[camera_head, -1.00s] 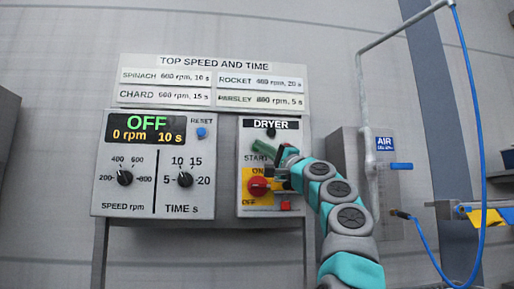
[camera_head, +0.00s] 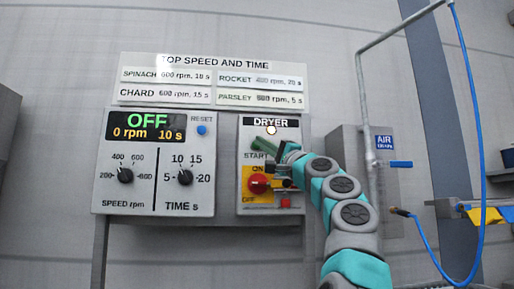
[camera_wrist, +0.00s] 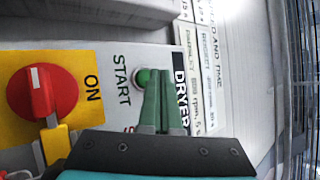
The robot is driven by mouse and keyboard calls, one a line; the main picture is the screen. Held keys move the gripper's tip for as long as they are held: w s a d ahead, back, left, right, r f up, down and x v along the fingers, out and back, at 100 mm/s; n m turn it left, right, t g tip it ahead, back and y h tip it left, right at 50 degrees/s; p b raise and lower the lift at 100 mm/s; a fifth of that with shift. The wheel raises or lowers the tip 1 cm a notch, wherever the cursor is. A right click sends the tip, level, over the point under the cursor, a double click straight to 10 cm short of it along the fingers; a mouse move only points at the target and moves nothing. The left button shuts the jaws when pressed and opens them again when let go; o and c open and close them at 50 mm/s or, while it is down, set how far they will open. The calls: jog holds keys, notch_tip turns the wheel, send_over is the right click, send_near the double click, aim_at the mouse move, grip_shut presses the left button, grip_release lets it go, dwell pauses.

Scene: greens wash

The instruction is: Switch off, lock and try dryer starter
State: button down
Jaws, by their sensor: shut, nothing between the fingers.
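My gripper (camera_wrist: 161,75) is shut and empty. Its green fingertips are at the green START button (camera_wrist: 142,76), partly overlapping it; contact is unclear.
The speed and time panel (camera_head: 155,205) on the left reads OFF, 0 rpm, 10 s. A sign board (camera_head: 212,64) hangs above. To the right are an air pipe with a blue handle (camera_head: 401,164) and a blue hose (camera_head: 478,150).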

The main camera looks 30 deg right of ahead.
dwell(0.3)
jog(key=s, duration=0.1)
jog(key=s+a+b, duration=0.1)
jog(key=s, duration=0.1)
jog(key=s+a+b, duration=0.1)
jog(key=shift+s+a, duration=0.1)
jog(key=shift+s, duration=0.15)
dwell(0.9)
